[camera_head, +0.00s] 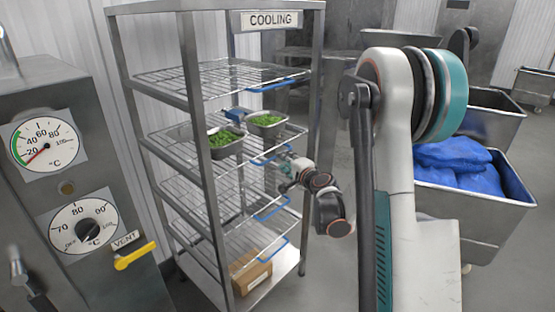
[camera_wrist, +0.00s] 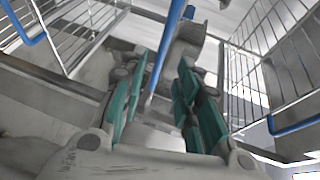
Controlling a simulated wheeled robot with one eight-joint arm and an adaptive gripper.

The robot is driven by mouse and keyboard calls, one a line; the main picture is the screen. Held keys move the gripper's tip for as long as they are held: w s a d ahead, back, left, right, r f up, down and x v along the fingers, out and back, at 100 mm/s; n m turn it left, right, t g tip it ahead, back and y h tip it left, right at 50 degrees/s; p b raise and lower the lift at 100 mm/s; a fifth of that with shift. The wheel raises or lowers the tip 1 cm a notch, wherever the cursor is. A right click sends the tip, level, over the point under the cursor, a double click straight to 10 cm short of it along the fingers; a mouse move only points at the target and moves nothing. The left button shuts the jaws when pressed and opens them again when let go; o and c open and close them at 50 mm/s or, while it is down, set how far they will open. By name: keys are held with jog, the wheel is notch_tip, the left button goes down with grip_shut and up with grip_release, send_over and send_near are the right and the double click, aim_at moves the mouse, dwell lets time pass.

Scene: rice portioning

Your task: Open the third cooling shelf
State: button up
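The cooling rack (camera_head: 189,90) stands at the centre-left of the head view, with several wire shelves and blue front handles. My gripper (camera_head: 285,168) is at the rack's front right side, just below the shelf carrying green-filled trays. A blue handle (camera_head: 268,157) lies close beside it. A lower wire shelf (camera_head: 190,197) has its own blue handle (camera_head: 272,209). In the wrist view my gripper (camera_wrist: 162,92) has its green-padded fingers apart. A blue handle bar (camera_wrist: 168,45) runs between them in the picture; I cannot tell whether they touch it.
Two metal trays (camera_head: 222,150) of green food sit on an upper shelf. A cardboard box (camera_head: 250,275) is at the rack's bottom. A metal bin with blue bags (camera_head: 455,165) stands right. A gauge panel (camera_head: 75,215) with a yellow lever is at left.

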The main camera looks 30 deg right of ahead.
jog(key=w, duration=0.2)
jog(key=w+b, duration=0.1)
jog(key=w, duration=0.1)
jog(key=w+f, duration=0.1)
jog(key=w, duration=0.2)
jog(key=shift+d+f, duration=0.1)
jog(key=shift+d, duration=0.05)
jog(key=shift+c, duration=0.6)
grip_shut()
